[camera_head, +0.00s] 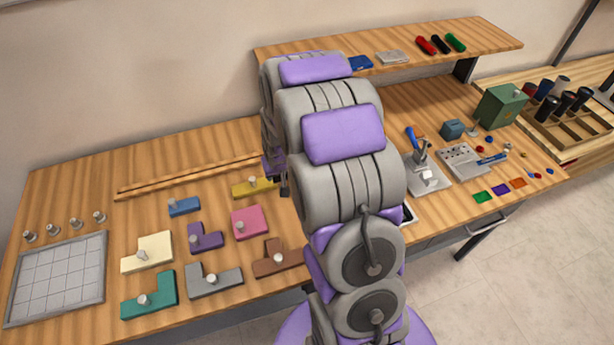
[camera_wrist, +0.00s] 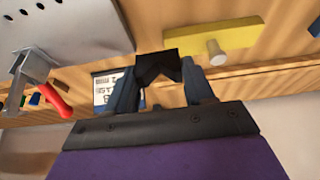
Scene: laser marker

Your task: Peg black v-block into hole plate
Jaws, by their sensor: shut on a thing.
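The black v-block (camera_wrist: 158,66) is between the fingertips of my gripper (camera_wrist: 160,70) in the wrist view, with its V notch showing. My gripper is shut on it. In the head view only the side of my gripper (camera_head: 281,178) shows past my arm, close to the yellow piece (camera_head: 254,187). A grey metal plate with small holes (camera_wrist: 70,25) is at the upper left of the wrist view, apart from the block. I cannot tell whether it is the hole plate. My arm hides the middle of the bench in the head view.
Knobbed shapes, including a pink one (camera_head: 248,222), cover the left bench beside a grey grid tray (camera_head: 58,277). Wooden strips (camera_head: 190,176) run behind them. A clamp with a red handle (camera_wrist: 52,100) shows in the wrist view. A raised shelf (camera_head: 490,38) spans the back.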

